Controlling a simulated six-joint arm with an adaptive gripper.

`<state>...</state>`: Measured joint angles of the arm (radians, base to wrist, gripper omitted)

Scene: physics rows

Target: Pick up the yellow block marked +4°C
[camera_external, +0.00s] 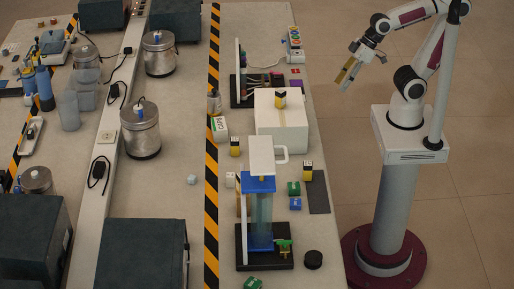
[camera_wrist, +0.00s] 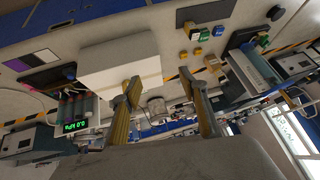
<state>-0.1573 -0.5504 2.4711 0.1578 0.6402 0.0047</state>
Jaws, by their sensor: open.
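Several yellow-and-black blocks are in the external view. One (camera_external: 280,97) stands on a white box, one (camera_external: 235,146) stands on the table left of that box, and one (camera_external: 308,170) stands by a dark mat. Their markings are too small to read, so I cannot tell which bears +4°C. The wrist view shows small yellow blocks, one at the right (camera_wrist: 212,62) and one near the middle (camera_wrist: 183,55). My gripper (camera_external: 346,78) is open and empty, raised beyond the table's right edge, apart from every block. Its two fingers also show in the wrist view (camera_wrist: 160,78).
The white box (camera_external: 282,132) fills the table's middle. A tall apparatus with a blue-topped column (camera_external: 261,218) stands in front. Green (camera_external: 293,188) and blue (camera_external: 295,203) blocks lie beside it. A dark mat (camera_external: 318,192) lies near the right edge. A rack (camera_external: 257,92) stands behind.

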